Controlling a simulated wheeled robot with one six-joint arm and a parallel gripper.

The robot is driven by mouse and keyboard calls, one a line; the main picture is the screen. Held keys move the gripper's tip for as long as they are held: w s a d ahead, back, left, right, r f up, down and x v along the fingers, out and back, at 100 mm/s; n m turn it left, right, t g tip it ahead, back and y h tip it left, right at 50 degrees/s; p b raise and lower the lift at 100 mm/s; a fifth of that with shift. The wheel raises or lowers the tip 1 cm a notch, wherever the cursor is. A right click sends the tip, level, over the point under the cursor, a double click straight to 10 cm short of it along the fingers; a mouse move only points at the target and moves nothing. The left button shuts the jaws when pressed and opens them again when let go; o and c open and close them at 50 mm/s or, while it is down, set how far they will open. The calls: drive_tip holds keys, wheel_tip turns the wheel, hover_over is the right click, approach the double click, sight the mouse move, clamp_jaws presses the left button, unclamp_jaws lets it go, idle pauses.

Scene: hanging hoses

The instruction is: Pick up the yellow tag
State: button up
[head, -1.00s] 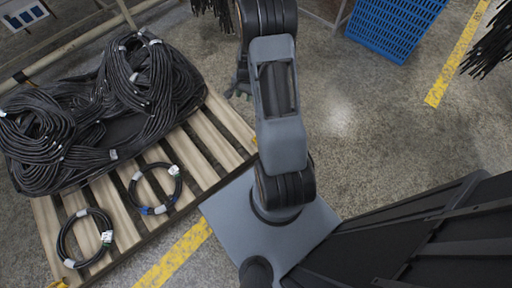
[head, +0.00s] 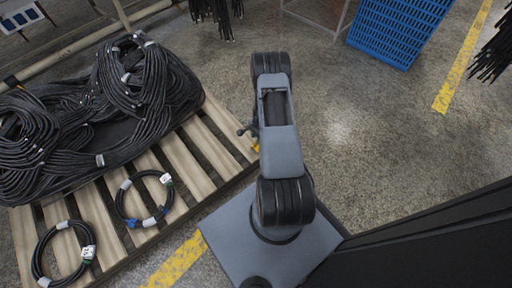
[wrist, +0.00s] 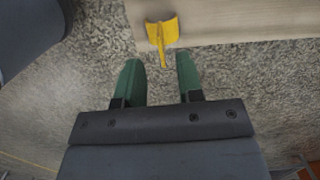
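The yellow tag (wrist: 162,31) shows at the top middle of the wrist view, a folded flat piece with a narrow stem pointing toward me. It lies against the edge of a pale wooden board. In the head view a small part of the tag (head: 256,146) shows at the pallet's right edge, partly covered by my arm. My gripper (wrist: 157,63) has two green fingers spread apart with nothing between them. The tag is just beyond the fingertips, roughly in line with the gap. In the head view my gripper is mostly hidden behind my arm.
A wooden pallet (head: 181,157) carries a large heap of black hoses (head: 150,80) and two coiled hoses (head: 145,197). A blue crate (head: 400,28) stands at the back right. Dark hoses hang at the top and right. Bare floor lies right of my arm.

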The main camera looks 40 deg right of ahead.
sight(255, 146)
drive_tip(key=shift+a+f+b, duration=0.2)
drive_tip(key=shift+f+b, duration=0.3)
drive_tip(key=shift+f, duration=0.45)
drive_tip(key=shift+a+f+b, duration=0.15)
drive_tip(key=shift+f+b, duration=0.4)
drive_tip(key=shift+f, duration=0.35)
drive_tip(key=shift+a+f+b, duration=0.2)
drive_tip(key=shift+f+b, duration=0.3)
drive_tip(key=shift+f, duration=0.45)
clamp_jaws()
